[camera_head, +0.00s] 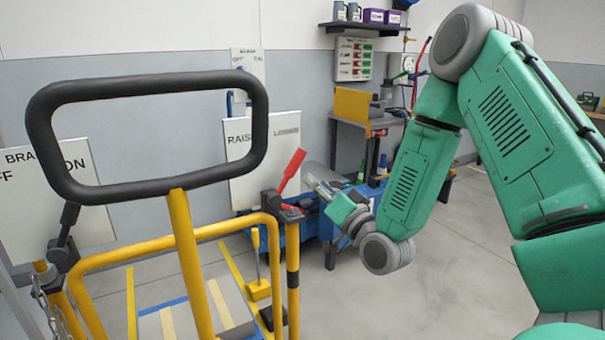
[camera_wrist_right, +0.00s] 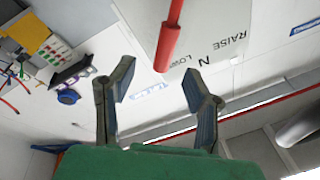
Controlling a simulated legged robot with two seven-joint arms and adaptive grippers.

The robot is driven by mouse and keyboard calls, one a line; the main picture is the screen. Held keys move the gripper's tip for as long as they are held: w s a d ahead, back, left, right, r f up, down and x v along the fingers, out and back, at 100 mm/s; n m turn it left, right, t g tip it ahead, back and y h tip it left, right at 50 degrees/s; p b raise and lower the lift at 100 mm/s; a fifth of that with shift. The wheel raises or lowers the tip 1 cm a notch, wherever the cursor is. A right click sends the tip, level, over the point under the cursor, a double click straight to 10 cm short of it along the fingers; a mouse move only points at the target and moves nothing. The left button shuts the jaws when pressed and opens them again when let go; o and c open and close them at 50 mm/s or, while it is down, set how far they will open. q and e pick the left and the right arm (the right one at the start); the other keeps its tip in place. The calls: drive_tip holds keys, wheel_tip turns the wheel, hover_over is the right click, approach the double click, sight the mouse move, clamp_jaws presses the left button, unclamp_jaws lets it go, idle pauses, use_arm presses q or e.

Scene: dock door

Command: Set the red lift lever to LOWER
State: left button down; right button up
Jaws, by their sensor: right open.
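The red lift lever (camera_head: 293,170) rises from a dark mount on a yellow post and tilts up to the right in the head view. Behind it is a white sign (camera_head: 240,145) reading RAISE; its other wording is blurred there. My left gripper is not in view.
A black handle loop (camera_head: 155,85) on a yellow post and yellow rails (camera_head: 180,235) stand in front and left. A dark lever (camera_head: 66,225) stands by the brake sign (camera_head: 50,195). A blue cart and grey workbench are behind. The floor (camera_head: 430,270) at right is clear.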

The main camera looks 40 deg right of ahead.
drive_tip(key=v, duration=0.3)
drive_tip(key=shift+s+d+f, duration=0.1)
drive_tip(key=shift+s, duration=0.3)
drive_tip(key=shift+d+f, duration=0.1)
